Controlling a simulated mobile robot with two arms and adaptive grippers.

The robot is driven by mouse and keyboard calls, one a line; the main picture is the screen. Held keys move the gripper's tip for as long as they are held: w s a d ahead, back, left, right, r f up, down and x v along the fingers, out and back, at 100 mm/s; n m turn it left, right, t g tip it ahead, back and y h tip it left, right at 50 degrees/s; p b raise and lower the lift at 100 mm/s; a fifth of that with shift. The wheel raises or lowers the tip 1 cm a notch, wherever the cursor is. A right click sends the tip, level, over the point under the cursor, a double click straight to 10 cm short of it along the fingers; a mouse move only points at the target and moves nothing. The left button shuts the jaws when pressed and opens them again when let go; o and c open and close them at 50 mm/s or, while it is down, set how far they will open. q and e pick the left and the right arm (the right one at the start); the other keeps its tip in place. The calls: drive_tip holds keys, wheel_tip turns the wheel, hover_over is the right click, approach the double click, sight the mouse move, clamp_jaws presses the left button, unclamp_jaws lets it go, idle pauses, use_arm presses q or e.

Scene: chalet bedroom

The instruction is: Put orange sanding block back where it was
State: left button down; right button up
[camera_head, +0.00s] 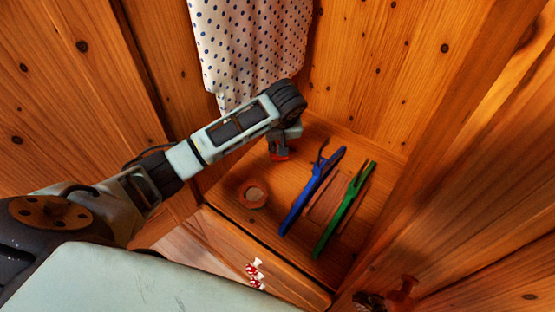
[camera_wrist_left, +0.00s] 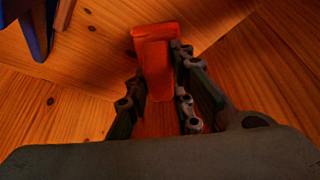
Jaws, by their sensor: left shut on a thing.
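The orange sanding block (camera_head: 279,157) is a small orange-red piece under the end of my left arm in the head view, partly hidden by the gripper. In the left wrist view the block (camera_wrist_left: 155,45) sits between the two dark fingers and sticks out past their tips. My left gripper (camera_head: 282,145) is shut on it, over the back left part of the wooden cabinet top (camera_head: 225,215). I cannot tell whether the block touches the wood. My right gripper is not in view.
A round brown ring-like item (camera_head: 253,193) lies left of centre on the top. A dotted curtain (camera_head: 250,45) hangs behind. Wooden walls close in the back and right.

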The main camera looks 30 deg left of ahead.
use_arm(q)
wheel_tip(320, 180, down, 4)
drive_tip(key=shift+s+f, duration=0.1)
wheel_tip(320, 180, down, 4)
drive_tip(key=shift+f, duration=0.1)
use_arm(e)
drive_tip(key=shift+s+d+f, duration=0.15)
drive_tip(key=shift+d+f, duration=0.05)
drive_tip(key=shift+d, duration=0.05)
use_arm(q)
drive_tip(key=c, duration=2)
unclamp_jaws()
drive_tip(key=shift+f, duration=0.1)
drive_tip(key=o, duration=0.5)
drive_tip(key=shift+c, duration=0.2)
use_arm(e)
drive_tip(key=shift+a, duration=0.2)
